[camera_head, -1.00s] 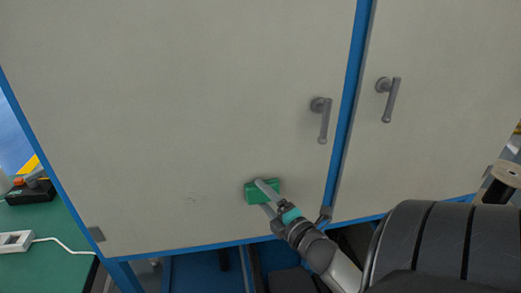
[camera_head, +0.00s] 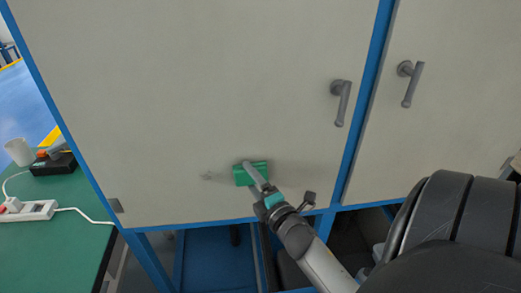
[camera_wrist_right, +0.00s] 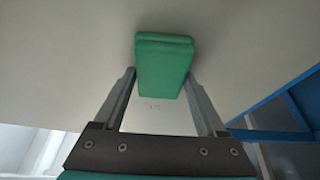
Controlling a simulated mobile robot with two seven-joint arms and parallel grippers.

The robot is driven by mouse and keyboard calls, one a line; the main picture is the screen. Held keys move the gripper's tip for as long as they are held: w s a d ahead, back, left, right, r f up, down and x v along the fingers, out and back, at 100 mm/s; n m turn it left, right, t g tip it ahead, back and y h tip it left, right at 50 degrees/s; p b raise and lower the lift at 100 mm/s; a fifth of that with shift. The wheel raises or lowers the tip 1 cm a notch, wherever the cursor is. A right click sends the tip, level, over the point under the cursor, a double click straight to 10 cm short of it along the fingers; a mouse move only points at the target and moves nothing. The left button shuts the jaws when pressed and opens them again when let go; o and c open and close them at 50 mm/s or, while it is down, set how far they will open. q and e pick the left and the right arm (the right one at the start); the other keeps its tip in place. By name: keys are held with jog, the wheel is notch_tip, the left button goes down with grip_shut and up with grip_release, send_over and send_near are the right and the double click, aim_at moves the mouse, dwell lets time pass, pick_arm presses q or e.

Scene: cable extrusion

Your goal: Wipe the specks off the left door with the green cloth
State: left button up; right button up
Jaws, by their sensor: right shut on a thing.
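The left door (camera_head: 200,90) is a large pale panel with a blue frame, and it is shut. A small patch of faint dark specks (camera_head: 207,176) is low on it. They also show in the wrist view (camera_wrist_right: 152,104), between my fingers and below the cloth. The green cloth (camera_head: 241,178), a folded block, is close to the right of the specks in the head view. My right gripper (camera_head: 252,174) is shut on the cloth (camera_wrist_right: 165,65) and holds it at the door; whether it touches the surface is hard to tell. My left gripper is not in view.
A grey handle (camera_head: 342,103) sticks out at the door's right side. The right door (camera_head: 450,100) with its own handle (camera_head: 410,84) lies beyond a blue post. A green table (camera_head: 60,240) with a white power strip (camera_head: 30,210) stands at left. Blue framework is below.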

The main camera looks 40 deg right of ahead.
aim_at(235, 179)
jog(key=shift+w+a, duration=1.25)
jog(key=shift+a, duration=0.3)
jog(key=shift+w+a+r, duration=0.1)
jog(key=shift+w+a, duration=0.45)
jog(key=shift+a, duration=0.2)
jog(key=shift+w+a, duration=0.55)
jog(key=shift+a, duration=0.2)
jog(key=shift+w+a+b, duration=0.25)
jog(key=shift+w+a, duration=0.3)
jog(key=shift+a, duration=0.25)
jog(key=shift+w+a+b, duration=0.25)
jog(key=shift+w+a, duration=0.25)
jog(key=shift+a, duration=0.25)
jog(key=shift+w+a+b, duration=0.5)
jog(key=shift+w+a, duration=0.6)
jog(key=shift+a, duration=0.15)
